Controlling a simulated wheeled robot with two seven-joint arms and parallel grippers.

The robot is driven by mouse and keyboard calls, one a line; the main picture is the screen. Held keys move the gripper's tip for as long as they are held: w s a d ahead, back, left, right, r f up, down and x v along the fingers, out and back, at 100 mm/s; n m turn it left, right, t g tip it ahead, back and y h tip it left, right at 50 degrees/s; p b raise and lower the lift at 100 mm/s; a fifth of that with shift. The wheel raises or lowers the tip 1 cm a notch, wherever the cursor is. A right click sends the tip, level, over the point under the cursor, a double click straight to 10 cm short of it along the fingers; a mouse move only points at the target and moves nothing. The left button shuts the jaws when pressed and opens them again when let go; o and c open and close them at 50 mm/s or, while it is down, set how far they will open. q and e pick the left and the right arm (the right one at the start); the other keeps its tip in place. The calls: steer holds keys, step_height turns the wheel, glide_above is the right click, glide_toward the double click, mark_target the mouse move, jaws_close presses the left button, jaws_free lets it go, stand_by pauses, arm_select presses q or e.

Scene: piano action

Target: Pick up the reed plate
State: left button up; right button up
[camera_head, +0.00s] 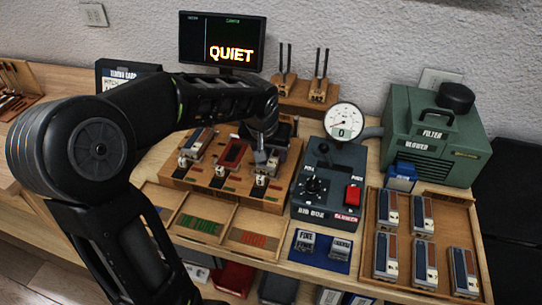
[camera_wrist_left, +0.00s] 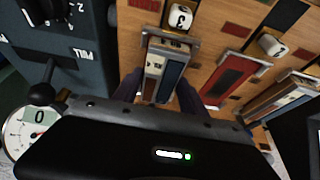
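A reed plate (camera_wrist_left: 165,75), grey with blue and brown strips, is at the right end of the wooden test block (camera_head: 214,179). My left gripper (camera_wrist_left: 160,88) reaches down over it, with one dark finger on each side; I cannot tell whether they press on it. In the head view the left gripper (camera_head: 268,158) partly hides this plate. Another plate (camera_head: 197,145) sits at the block's left, and a red slot (camera_head: 232,153) lies between them. Several similar plates (camera_head: 424,263) lie in the wooden tray (camera_head: 372,230) at the right. My right gripper is out of view.
The bid box (camera_head: 326,185) with knob and red switch stands right beside the block, a round gauge (camera_head: 344,121) behind it. A green blower (camera_head: 432,133) is at the back right. A monitor (camera_head: 222,42) stands behind. Shallow bins (camera_head: 203,224) line the front.

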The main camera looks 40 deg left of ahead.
mark_target(270, 154)
arm_select(q)
jaws_close()
stand_by(0.3)
step_height(270, 154, up, 10)
stand_by(0.6)
stand_by(0.4)
